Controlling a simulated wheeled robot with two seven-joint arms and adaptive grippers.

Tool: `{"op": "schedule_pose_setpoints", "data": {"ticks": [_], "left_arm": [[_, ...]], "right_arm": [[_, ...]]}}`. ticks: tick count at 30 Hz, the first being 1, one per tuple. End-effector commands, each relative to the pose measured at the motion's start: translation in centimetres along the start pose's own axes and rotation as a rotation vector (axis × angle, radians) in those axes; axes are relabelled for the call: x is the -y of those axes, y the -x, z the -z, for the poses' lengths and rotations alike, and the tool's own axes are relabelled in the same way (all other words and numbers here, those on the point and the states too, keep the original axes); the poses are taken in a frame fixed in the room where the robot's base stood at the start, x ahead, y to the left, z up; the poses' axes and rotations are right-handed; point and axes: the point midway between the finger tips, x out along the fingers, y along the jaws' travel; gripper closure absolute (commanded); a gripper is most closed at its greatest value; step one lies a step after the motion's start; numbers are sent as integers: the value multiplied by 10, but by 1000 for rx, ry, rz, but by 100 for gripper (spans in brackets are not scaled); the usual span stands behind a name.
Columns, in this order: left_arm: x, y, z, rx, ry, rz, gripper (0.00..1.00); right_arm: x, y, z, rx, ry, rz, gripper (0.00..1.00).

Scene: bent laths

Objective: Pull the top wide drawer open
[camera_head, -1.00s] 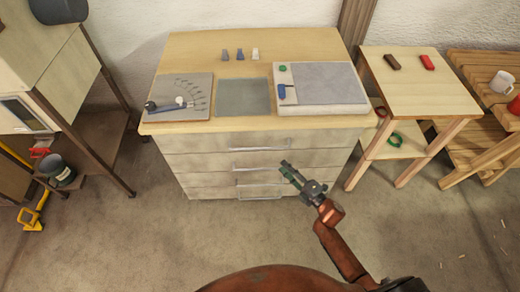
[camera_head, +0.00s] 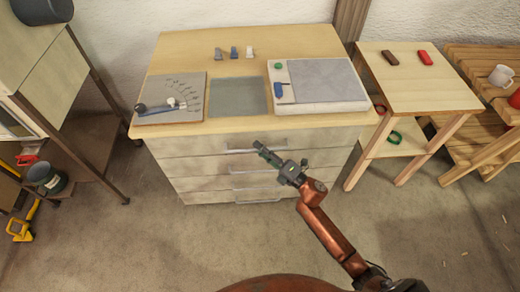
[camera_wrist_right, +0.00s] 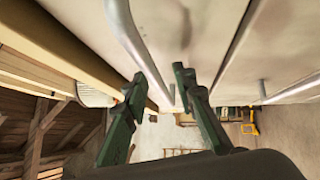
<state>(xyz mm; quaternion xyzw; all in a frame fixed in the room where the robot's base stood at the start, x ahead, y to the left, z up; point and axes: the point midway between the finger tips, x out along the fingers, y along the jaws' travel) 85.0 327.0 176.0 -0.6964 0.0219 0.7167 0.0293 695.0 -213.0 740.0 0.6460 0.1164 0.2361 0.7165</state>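The pale cabinet (camera_head: 178,148) holds a stack of wide drawers under a wooden top, all apparently shut. The top drawer (camera_head: 325,138) has a long metal bar handle (camera_head: 238,151). My right gripper (camera_head: 262,148) is at this handle in the head view and covers part of it. In the right wrist view, the two green fingers of the right gripper (camera_wrist_right: 155,82) stand apart. A metal bar handle (camera_wrist_right: 138,42) runs down the picture between them, beside the pale drawer fronts (camera_wrist_right: 195,35). Contact cannot be told. My left gripper is not in view.
On the cabinet top lie a board with a dial (camera_head: 170,98), a grey mat (camera_head: 238,96), a white slab (camera_head: 318,84) and several small blocks (camera_head: 234,52). A wooden side table (camera_head: 430,90) stands close on the right, a metal-legged stand (camera_head: 60,140) on the left. The floor in front is clear.

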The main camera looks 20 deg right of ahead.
Motion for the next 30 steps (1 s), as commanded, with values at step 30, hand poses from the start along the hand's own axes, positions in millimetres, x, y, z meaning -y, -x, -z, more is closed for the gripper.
{"op": "schedule_pose_setpoints", "data": {"ticks": [30], "left_arm": [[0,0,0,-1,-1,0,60]], "right_arm": [[1,1,0,1,-1,1,100]]}}
